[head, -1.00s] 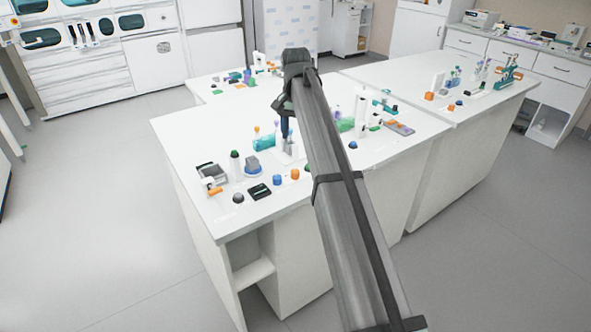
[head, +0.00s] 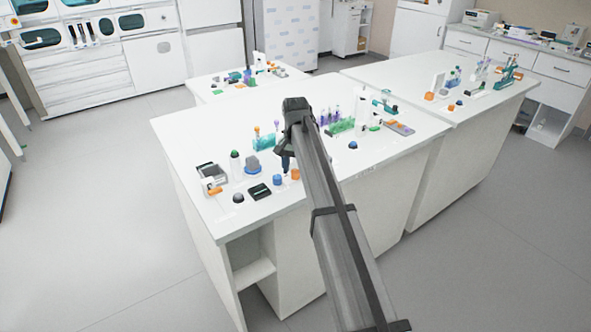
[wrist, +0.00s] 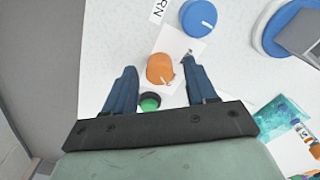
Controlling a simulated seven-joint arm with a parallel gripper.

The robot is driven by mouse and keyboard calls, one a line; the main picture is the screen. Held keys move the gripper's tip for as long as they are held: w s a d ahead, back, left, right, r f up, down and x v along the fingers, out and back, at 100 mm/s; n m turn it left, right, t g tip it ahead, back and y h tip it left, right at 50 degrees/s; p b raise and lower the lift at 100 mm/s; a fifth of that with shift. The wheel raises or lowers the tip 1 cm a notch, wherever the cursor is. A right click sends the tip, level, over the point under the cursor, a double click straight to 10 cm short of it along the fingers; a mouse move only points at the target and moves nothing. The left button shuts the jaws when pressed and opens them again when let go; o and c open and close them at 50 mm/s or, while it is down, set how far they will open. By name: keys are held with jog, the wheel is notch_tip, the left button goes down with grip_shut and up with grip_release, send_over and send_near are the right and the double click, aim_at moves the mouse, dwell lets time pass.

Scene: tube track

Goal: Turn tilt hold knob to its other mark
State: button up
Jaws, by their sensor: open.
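In the wrist view an orange knob (wrist: 160,68) stands on a white plate, between the tips of my gripper (wrist: 159,68). The gripper is open, with one blue finger on each side of the knob; contact cannot be made out. A blue knob (wrist: 198,18) with a white pointer line stands just beyond it. No readable label shows which one is the tilt hold knob. In the head view my gripper (head: 286,168) points down over the table's near part, by the blue knob (head: 277,180) and the orange knob (head: 295,174).
A green button in a black ring (wrist: 150,102) lies between the fingers, nearer the palm. A black box (head: 259,191), a grey-topped device (head: 252,164) and a tray (head: 211,174) stand to the left on the white table (head: 215,130). Tube racks stand behind.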

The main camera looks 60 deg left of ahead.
jog(key=shift+f, duration=0.25)
jog(key=shift+c, duration=0.2)
grip_shut()
dwell(0.3)
